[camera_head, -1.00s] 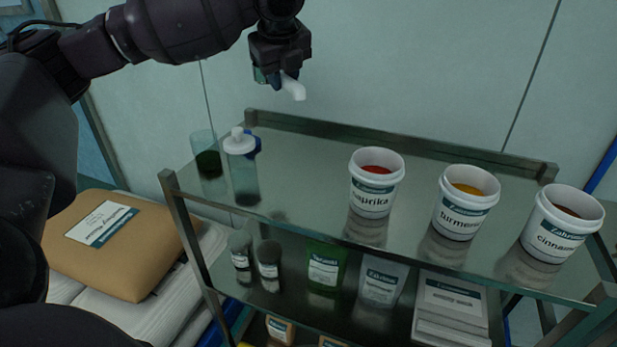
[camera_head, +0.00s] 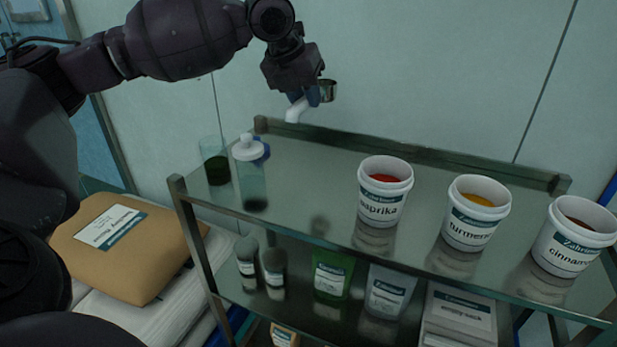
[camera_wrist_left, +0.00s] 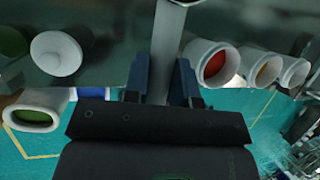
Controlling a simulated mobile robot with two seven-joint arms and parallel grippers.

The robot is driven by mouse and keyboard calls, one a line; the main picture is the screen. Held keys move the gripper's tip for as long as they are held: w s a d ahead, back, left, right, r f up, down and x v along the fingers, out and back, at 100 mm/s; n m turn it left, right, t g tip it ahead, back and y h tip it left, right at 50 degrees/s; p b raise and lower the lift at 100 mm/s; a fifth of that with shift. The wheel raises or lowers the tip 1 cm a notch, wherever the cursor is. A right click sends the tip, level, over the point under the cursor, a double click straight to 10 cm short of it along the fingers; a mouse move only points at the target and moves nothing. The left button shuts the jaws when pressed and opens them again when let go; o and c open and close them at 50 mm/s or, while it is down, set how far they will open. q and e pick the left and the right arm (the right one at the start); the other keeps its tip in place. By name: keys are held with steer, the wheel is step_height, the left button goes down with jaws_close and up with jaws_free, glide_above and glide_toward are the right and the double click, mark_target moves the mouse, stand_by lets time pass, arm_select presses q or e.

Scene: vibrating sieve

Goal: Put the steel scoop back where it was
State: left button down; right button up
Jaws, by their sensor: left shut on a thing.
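My left gripper (camera_head: 312,95) is shut on the steel scoop, above the back of the steel shelf's top. The scoop's round metal cup (camera_head: 328,90) shows to the right of the fingers, and its pale handle end (camera_head: 295,110) sticks out down to the left. In the left wrist view the scoop's grey shaft (camera_wrist_left: 168,45) runs up between the blue fingers (camera_wrist_left: 160,85). The scoop hangs clear of the shelf top (camera_head: 310,165). My right gripper is out of view.
Paprika (camera_head: 384,193), turmeric (camera_head: 474,213) and cinnamon (camera_head: 576,238) tubs stand along the right of the shelf top. A white-capped bottle (camera_head: 250,175) and a glass with dark green contents (camera_head: 215,165) stand at the left. The shelf top between bottle and paprika is clear. A raised rail (camera_head: 420,153) edges the back.

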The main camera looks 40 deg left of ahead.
arm_select(q)
step_height(320, 180, down, 12)
steer(key=shift+w+r+b, duration=0.1)
steer(key=shift+r+b, duration=0.15)
steer(key=shift+b, duration=0.85)
step_height(320, 180, down, 6)
steer(key=shift+r+b, duration=0.25)
steer(key=shift+b, duration=0.4)
steer(key=shift+f, duration=0.25)
steer(key=c, duration=1.1)
jaws_free()
steer(key=shift+o, duration=0.8)
